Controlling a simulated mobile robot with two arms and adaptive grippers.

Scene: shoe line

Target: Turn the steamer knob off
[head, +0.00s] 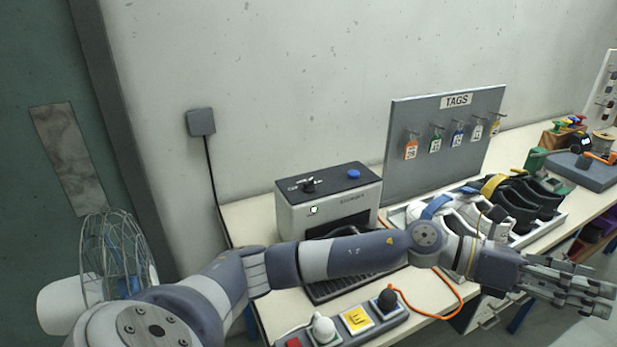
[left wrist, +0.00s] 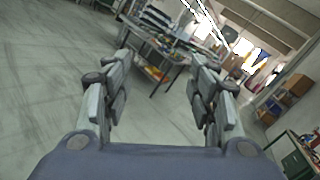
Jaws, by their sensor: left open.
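The steamer (head: 335,210) is a white and black box on the table in the head view. Its black knob (head: 308,187) is on the dark top panel, with a blue button (head: 354,174) to its right. A small light shows on its front. My forearm hides the lower front of the steamer. My left gripper (head: 588,288) is open and empty at the far right of the head view, well away from the knob and past the table's front edge. In the left wrist view its two fingers (left wrist: 160,95) are spread with nothing between them. My right gripper is not in view.
A grey TAGS board (head: 447,135) with hanging tags stands right of the steamer. Shoes fill a tray (head: 545,226) in front of it. A control strip (head: 390,322) with several switches and an orange cord lie at the front edge. A wire fan (head: 112,255) is at left.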

